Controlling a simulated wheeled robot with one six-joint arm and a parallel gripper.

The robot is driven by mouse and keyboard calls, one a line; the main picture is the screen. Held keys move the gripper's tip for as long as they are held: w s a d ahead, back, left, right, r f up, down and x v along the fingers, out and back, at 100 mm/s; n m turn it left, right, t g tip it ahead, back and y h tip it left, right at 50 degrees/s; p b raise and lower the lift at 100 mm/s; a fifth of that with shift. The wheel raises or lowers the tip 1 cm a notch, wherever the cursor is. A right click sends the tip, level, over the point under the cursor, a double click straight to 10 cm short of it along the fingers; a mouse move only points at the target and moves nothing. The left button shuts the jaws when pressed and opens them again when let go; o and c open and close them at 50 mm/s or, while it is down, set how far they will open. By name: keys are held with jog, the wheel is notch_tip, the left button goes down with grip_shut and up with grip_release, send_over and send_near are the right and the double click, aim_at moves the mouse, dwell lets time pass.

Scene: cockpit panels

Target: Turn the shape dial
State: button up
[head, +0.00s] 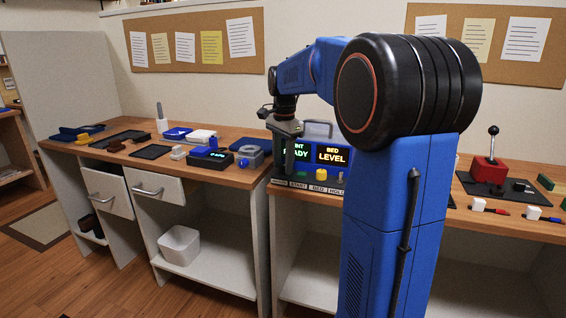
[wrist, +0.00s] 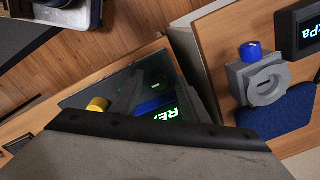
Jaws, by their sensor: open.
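No dial in view can be read as labelled "shape". A grey block with a round ring face (head: 251,155) stands on the left bench near its right edge; in the wrist view the grey block (wrist: 258,80) is at upper right, with a blue knob (wrist: 251,52) on it. The control panel (head: 318,150) has green and yellow lit displays; its right part is hidden behind my arm. My gripper (head: 287,146) is open, pointing down in front of the panel's left part, to the right of the grey block and apart from it.
A black display box (head: 210,162) sits beside the grey block. The panel carries a yellow knob (head: 321,173). A white bin (head: 180,245) stands on the shelf below. A red joystick box (head: 490,168) is on the right bench. A narrow gap separates the benches.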

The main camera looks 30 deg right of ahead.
grip_shut()
jog(key=shift+n, duration=0.3)
jog(key=n, duration=0.8)
jog(key=shift+d, duration=0.1)
jog(key=n, duration=0.4)
jog(key=shift+n, duration=2.1)
